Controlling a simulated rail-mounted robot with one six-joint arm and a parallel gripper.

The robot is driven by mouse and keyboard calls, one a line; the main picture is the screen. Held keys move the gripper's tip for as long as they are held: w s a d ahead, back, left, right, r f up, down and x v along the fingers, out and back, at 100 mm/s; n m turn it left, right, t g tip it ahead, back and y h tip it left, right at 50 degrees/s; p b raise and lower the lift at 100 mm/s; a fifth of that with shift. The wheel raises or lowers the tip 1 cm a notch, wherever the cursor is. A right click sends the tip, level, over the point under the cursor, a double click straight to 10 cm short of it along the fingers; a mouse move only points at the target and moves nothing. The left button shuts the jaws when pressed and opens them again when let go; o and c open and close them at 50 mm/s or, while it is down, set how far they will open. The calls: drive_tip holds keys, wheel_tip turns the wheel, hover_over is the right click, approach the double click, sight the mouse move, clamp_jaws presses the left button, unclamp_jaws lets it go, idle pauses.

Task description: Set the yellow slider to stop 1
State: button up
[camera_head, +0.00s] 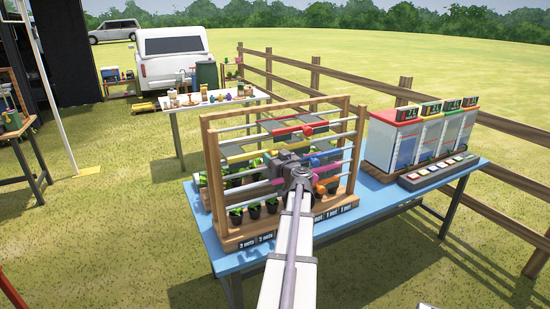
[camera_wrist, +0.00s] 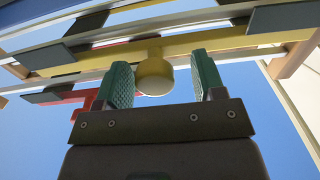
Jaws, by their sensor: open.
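The yellow slider (camera_head: 247,155) is a yellow bar on a rail of the wooden rack (camera_head: 205,165). In the wrist view its round yellow knob (camera_wrist: 154,77) sits between the two green-padded fingers of my gripper (camera_wrist: 160,68). The fingers are open, with a visible gap on each side of the knob. In the head view my gripper (camera_head: 284,161) is at the front of the rack, and hides part of the rails and slider. I cannot make out any stop marking for the yellow slider.
A red slider (camera_head: 300,127) is on a higher rail. Several potted plants (camera_head: 236,214) stand low in the rack, above labels (camera_head: 265,237). The rack stands on a blue table (camera_head: 225,259). A control box with coloured buttons (camera_head: 438,171) is at right.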

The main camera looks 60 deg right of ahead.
drive_tip(key=v, duration=1)
drive_tip(key=shift+s+a, duration=0.2)
drive_tip(key=w+a+f+g+y, duration=0.3)
drive_tip(key=w+a+f+y, duration=0.15)
drive_tip(key=a, duration=0.35)
drive_tip(key=w+a+f+g+y, duration=0.25)
drive_tip(key=a+f, duration=0.25)
drive_tip(key=a, duration=0.4)
drive_tip(key=w+a+f+g+y, duration=0.2)
drive_tip(key=w+a+f+y, duration=0.25)
drive_tip(key=a, duration=0.35)
drive_tip(key=w+a+f+n+g, duration=0.1)
drive_tip(key=a+n+g, duration=0.1)
drive_tip(key=a, duration=0.9)
drive_tip(key=w+a+f+n+g, duration=0.1)
drive_tip(key=a+n+g, duration=0.1)
drive_tip(key=a, duration=1)
drive_tip(key=w+a+f+n+g+h, duration=0.1)
drive_tip(key=a+n+g, duration=0.2)
drive_tip(key=a, duration=0.9)
